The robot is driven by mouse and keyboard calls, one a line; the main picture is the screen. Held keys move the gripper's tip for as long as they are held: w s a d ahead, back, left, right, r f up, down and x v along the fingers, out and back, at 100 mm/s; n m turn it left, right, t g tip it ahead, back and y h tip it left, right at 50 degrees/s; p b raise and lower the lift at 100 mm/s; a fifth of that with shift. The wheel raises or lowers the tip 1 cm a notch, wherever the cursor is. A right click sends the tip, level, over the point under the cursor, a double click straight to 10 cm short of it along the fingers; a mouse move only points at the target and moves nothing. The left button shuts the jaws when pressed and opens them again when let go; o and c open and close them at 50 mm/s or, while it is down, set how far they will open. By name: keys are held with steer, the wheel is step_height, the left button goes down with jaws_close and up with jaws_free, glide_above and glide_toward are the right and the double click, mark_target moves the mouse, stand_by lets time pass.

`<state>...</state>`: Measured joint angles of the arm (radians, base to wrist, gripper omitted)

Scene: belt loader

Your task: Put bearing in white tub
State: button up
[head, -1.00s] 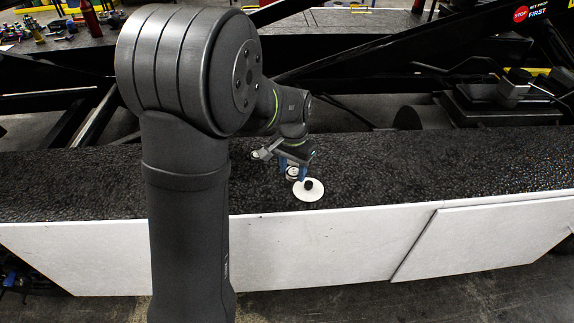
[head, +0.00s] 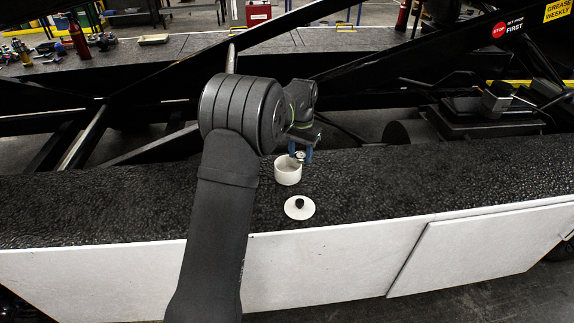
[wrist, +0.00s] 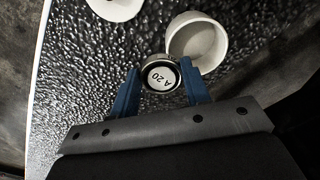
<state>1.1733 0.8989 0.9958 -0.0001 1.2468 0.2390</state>
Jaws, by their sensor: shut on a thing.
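My gripper (wrist: 158,88) is shut on the bearing (wrist: 160,76), a round metal piece with a white face marked "A 20", held between blue fingers. In the head view the bearing (head: 300,155) shows small between the fingertips, above and just behind the white tub. The white tub (head: 287,176) stands open and upright on the black belt. In the wrist view the tub (wrist: 222,42) is just beyond the bearing, to its upper right, and I see no bearing in it. Whether the bearing overlaps the tub's rim in height is hard to tell.
A white lid with a black knob (head: 299,208) lies on the belt (head: 380,180) in front of the tub. White side panels (head: 330,259) edge the belt at the front. Dark machine beams stand behind. The belt to the right is clear.

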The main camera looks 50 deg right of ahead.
steer(key=shift+w+d+f, duration=0.1)
steer(key=shift+w+f, duration=0.85)
steer(key=shift+f, duration=0.25)
steer(key=shift+w+a+f, duration=0.1)
steer(key=shift+w+f, duration=0.8)
steer(key=shift+f, duration=0.35)
steer(key=shift+w+d+f, duration=0.1)
steer(key=shift+w+f, duration=0.85)
steer(key=shift+f, duration=0.25)
steer(key=shift+f, duration=0.3)
steer(key=shift+f, duration=0.3)
steer(key=o, duration=0.7)
steer(key=shift+o, duration=0.2)
step_height(320, 180, up, 13)
